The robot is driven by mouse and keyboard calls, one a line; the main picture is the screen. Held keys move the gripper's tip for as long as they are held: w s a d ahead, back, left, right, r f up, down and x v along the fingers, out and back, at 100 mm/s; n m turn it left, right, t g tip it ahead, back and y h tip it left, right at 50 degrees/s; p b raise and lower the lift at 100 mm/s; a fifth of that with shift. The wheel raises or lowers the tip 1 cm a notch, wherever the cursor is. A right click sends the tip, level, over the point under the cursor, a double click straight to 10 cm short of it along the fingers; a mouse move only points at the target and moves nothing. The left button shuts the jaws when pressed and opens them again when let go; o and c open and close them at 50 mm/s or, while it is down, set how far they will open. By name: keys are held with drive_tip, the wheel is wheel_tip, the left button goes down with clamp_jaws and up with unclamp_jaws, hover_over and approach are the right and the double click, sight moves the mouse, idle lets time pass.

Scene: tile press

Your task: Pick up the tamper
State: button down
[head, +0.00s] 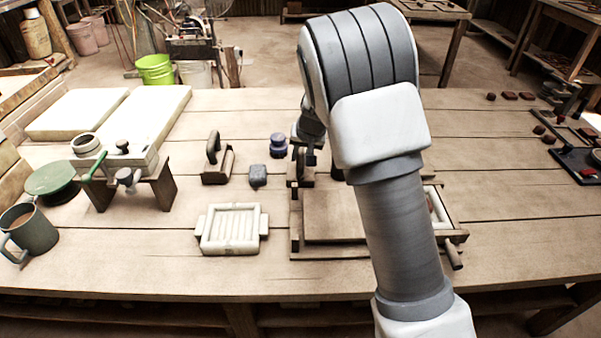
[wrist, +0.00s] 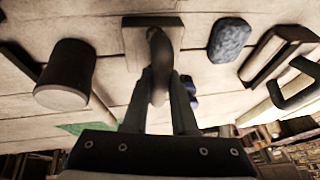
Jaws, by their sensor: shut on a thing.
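The tamper (wrist: 158,62) shows in the wrist view as a dark, rounded upright handle on a flat, roughly square plate (wrist: 138,32). My gripper (wrist: 162,80) has one finger on each side of the handle and is shut on it. I cannot tell whether the plate touches the surface below it. In the head view my gripper (head: 311,157) is low at the back left corner of the wooden press frame (head: 294,242), partly hidden by my arm. The tamper cannot be made out clearly there.
Left of my gripper are a blue-grey block (head: 258,177), a purple jar (head: 278,150), a wooden tool with a handle (head: 217,172) and a white ribbed mould (head: 204,232). A dark cylinder (wrist: 68,75) stands close to the tamper.

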drive_tip(key=shift+r, duration=0.15)
wheel_tip(320, 180, up, 10)
drive_tip(key=p, duration=0.3)
drive_tip(key=c, duration=1.3)
unclamp_jaws()
clamp_jaws()
